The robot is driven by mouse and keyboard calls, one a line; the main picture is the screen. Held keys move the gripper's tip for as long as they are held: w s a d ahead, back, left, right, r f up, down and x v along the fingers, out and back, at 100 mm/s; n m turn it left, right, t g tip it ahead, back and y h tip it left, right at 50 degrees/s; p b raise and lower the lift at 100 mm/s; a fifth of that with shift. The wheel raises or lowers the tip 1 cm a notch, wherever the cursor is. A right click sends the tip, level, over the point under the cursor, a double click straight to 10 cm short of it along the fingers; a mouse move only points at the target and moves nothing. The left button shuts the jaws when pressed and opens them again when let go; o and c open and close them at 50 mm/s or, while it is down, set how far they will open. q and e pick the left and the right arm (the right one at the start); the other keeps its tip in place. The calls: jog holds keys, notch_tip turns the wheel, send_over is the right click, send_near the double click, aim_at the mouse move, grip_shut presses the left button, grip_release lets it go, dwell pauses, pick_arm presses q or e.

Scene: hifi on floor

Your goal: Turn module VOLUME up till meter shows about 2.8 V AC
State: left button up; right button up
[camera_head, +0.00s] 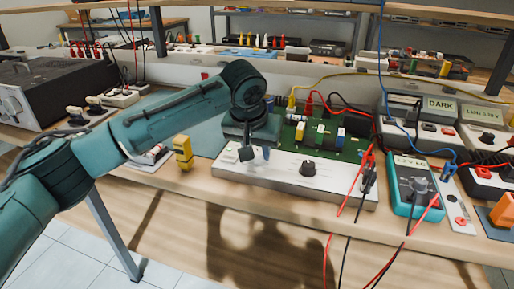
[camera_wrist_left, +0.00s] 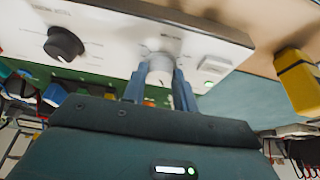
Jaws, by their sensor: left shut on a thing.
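The module has a silver front panel (camera_head: 275,183) with a green circuit board (camera_head: 349,147) behind it, on the wooden bench. My left gripper (camera_head: 256,153) is over the panel's left part. In the left wrist view its two blue fingers (camera_wrist_left: 160,85) are shut around a pale knob (camera_wrist_left: 159,66); lettering beside the knob is too blurred to read surely. A black knob (camera_head: 308,169) stands free further right on the panel. My right gripper is not in view.
Red and black leads hang over the bench's front edge near the meter. A yellow block (camera_head: 183,152) stands left of the module. Instruments with displays (camera_head: 437,107) stand behind the meter. A dark case (camera_head: 62,88) is at the back left.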

pick_arm(q)
jog(key=m+p, duration=0.1)
jog(key=p, duration=0.2)
jog(key=shift+r, duration=0.4)
jog(key=shift+m+h+p, duration=0.3)
jog(key=shift+p, duration=0.5)
jog(key=shift+a+m+g+p, duration=0.1)
jog(key=shift+m+g+p, duration=0.25)
jog(key=shift+p, duration=0.35)
jog(key=m+p, duration=0.1)
jog(key=p, duration=0.2)
jog(key=shift+h, duration=0.3)
jog(key=shift+w+f+m+g+p, duration=0.1)
jog(key=shift+m+g+p, duration=0.15)
jog(key=shift+m+p, duration=0.55)
jog(key=shift+f+m+h, duration=0.25)
jog(key=shift+h, duration=0.05)
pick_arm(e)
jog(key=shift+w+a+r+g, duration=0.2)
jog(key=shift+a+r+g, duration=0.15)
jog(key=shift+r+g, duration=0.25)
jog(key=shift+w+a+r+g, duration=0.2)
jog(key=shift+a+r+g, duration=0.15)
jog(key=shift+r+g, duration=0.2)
pick_arm(q)
jog(key=o, duration=1)
jog(key=shift+c, duration=0.2)
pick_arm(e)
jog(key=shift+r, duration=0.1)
